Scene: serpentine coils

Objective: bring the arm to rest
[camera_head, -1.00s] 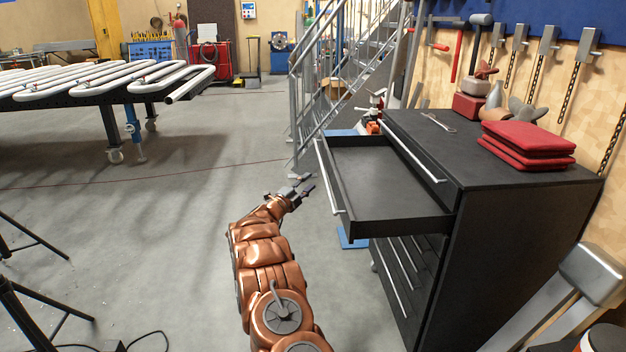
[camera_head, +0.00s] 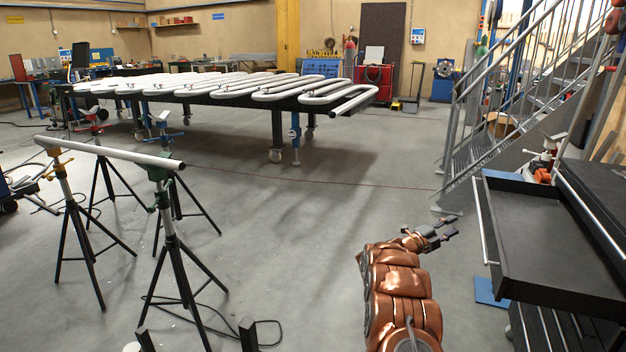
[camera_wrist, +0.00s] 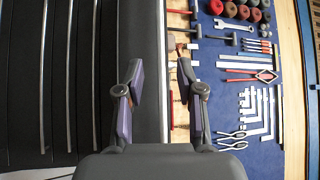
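My gripper (camera_head: 447,229) is at the end of my copper-coloured arm, right of centre in the head view and left of the open drawer. In the wrist view my gripper (camera_wrist: 160,90) has its two fingers spread apart with nothing between them. The arm is bent, with the gripper held out over the grey floor, apart from the drawer.
The black cabinet's open drawer (camera_head: 560,250) juts out at the right. A metal staircase (camera_head: 500,110) stands behind it. White serpentine coils (camera_head: 250,88) lie on a wheeled frame. Tripod stands (camera_head: 170,240) hold a pipe at left. The wrist view shows a blue tool board (camera_wrist: 235,95).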

